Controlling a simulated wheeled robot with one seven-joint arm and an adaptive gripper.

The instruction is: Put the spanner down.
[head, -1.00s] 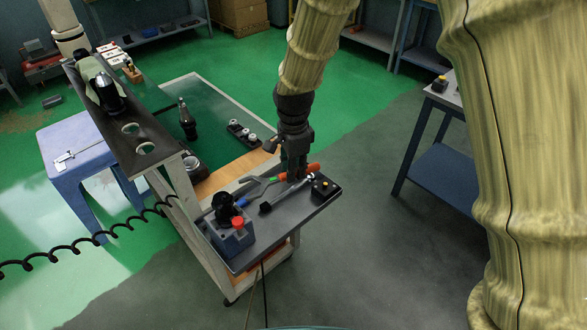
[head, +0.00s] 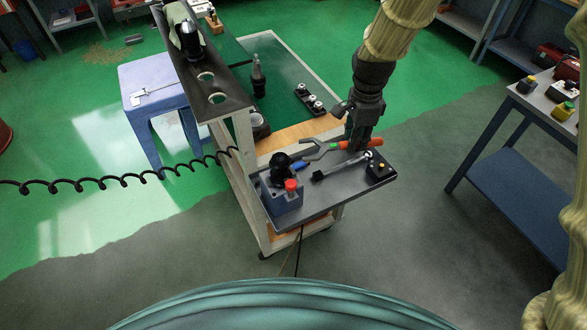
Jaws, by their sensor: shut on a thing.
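The spanner (head: 320,150) has a grey open-ended head pointing left and an orange handle (head: 368,144). My gripper (head: 358,146) points down over the right part of the cart's grey top tray (head: 318,205) and is shut on the spanner by its handle. The fingers partly hide the handle. The spanner is level and close over the tray; I cannot tell whether it touches it.
A silver tool with a dark end (head: 340,167) lies just in front of the spanner. A black box (head: 381,170) sits at the tray's right end. A blue-grey box with a red knob (head: 284,198) stands at the left. A raised dark shelf (head: 215,85) flanks the tray.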

